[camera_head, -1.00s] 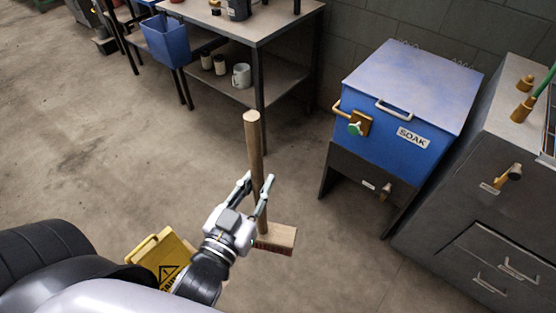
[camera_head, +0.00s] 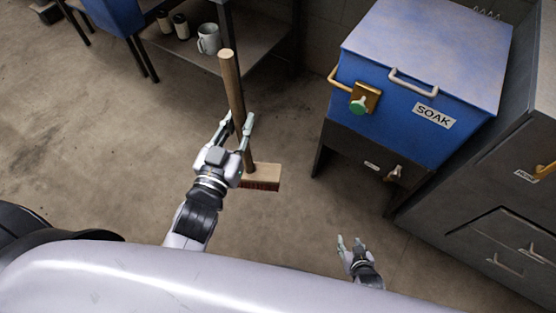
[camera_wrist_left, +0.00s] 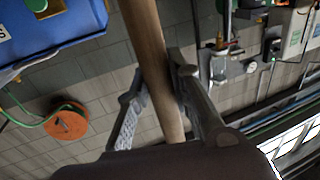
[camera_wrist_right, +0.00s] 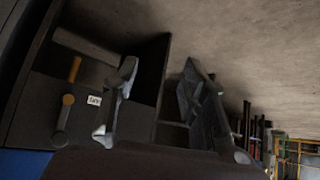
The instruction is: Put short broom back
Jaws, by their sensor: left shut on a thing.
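The short broom has a wooden handle (camera_head: 230,78) and a flat wooden head (camera_head: 262,173) with dark reddish bristles. It is nearly upright, its head at the lower end, handle top tilted slightly left. My left gripper (camera_head: 237,122) is shut on the handle, below its top and above the head. In the left wrist view the handle (camera_wrist_left: 150,50) runs between the two fingers. Whether the bristles touch the floor I cannot tell. My right gripper (camera_head: 349,241) is low, right of the broom, with its fingers apart and empty; the right wrist view shows the same gap (camera_wrist_right: 158,80).
A blue bin labelled SOAK (camera_head: 410,80) stands on a dark stand (camera_head: 350,160) to the right. Grey drawers (camera_head: 490,200) stand further right. A workbench shelf (camera_head: 255,55) with a white mug (camera_head: 209,39) is behind the broom.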

